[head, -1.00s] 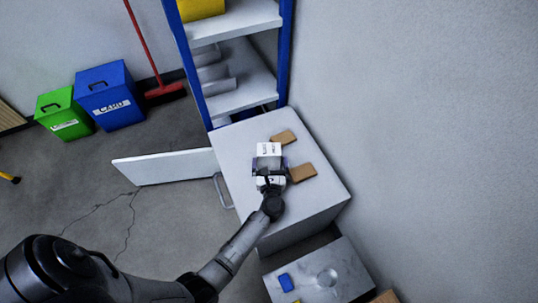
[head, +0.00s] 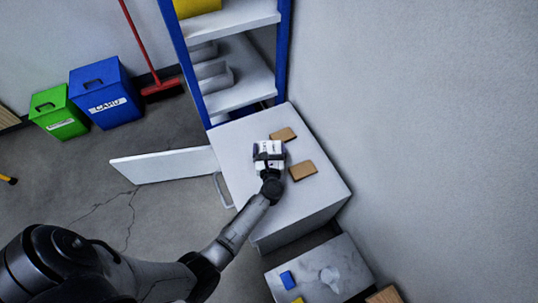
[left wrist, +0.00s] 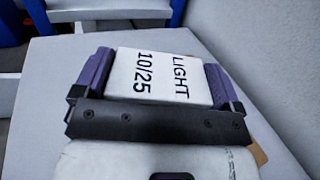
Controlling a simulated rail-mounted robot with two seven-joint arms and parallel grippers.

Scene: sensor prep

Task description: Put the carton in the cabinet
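The carton (head: 268,148) is a small white box standing on top of the white cabinet (head: 237,160). In the left wrist view the carton (left wrist: 160,75) shows "LIGHT 10/25" on its top. My left gripper (head: 269,155) has its fingers around the carton, one on each side. In the left wrist view the purple pads of my left gripper (left wrist: 160,82) lie against or very near its sides; I cannot tell whether they press on it. The cabinet door (head: 165,165) stands open to the left. The cabinet's inside is hidden. My right gripper is not in view.
Two brown blocks (head: 302,171) (head: 283,135) lie on the cabinet top, right of the carton. A blue-framed shelf (head: 250,93) stands behind. A lower grey surface (head: 320,270) with a small blue item (head: 288,280) is in front. Blue (head: 105,92) and green bins (head: 58,112) stand left.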

